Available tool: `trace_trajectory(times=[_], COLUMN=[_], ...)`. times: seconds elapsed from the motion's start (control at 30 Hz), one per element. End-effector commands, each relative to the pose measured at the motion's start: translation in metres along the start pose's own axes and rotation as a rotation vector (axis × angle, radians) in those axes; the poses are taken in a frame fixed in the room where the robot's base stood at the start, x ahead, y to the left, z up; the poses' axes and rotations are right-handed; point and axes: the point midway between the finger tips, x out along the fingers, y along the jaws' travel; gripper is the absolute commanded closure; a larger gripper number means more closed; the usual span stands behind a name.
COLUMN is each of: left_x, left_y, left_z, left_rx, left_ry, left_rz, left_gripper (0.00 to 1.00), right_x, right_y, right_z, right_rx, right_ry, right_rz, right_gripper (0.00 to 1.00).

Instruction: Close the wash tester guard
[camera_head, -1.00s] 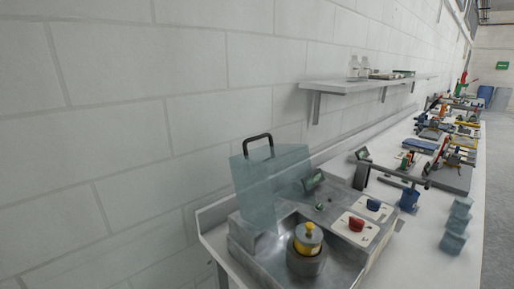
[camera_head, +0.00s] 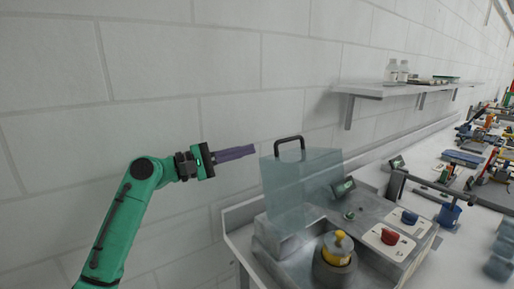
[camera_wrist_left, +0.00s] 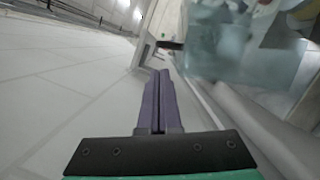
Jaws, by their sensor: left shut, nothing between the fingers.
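The wash tester guard (camera_head: 300,187) is a clear bluish box-like cover with a black handle (camera_head: 289,142) on its top edge. It stands raised at the back of the grey metal wash tester (camera_head: 283,262). My right gripper is not in view.
Red and blue knobs (camera_head: 390,237) sit on a white panel right of the pot. A wall shelf (camera_head: 405,88) with bottles is behind. Blue cups (camera_head: 498,262) and other devices stand along the bench to the right. A block wall runs close behind.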

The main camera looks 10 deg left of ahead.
Motion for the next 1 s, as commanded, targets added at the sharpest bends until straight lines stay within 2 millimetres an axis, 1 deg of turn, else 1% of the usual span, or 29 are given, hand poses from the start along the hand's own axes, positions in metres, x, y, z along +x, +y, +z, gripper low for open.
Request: trace_trajectory(times=[0.03,0.2,0.3,0.4,0.53,1.0], left_x=[0.011,0.048,0.066,0.077,0.082,0.083], left_y=[0.005,0.005,0.004,0.002,0.0,0.001], left_z=[0.003,0.003,0.002,0.001,-0.001,0.002], left_rx=[-0.001,-0.002,-0.001,-0.001,0.001,0.022], left_ry=[-0.003,-0.001,0.0,0.001,0.003,0.003], left_rz=[0.0,0.001,0.001,0.001,0.0,-0.005], left_gripper=[1.0,1.0,1.0,1.0,1.0,1.0], right_x=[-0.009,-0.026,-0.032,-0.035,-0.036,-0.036], right_y=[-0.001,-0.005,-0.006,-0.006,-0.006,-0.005], right_z=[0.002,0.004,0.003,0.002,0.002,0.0], right_rx=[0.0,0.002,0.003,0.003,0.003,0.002], right_ry=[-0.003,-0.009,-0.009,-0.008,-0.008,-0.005], right_rz=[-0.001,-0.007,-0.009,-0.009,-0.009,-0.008], right_gripper=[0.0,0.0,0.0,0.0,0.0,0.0])
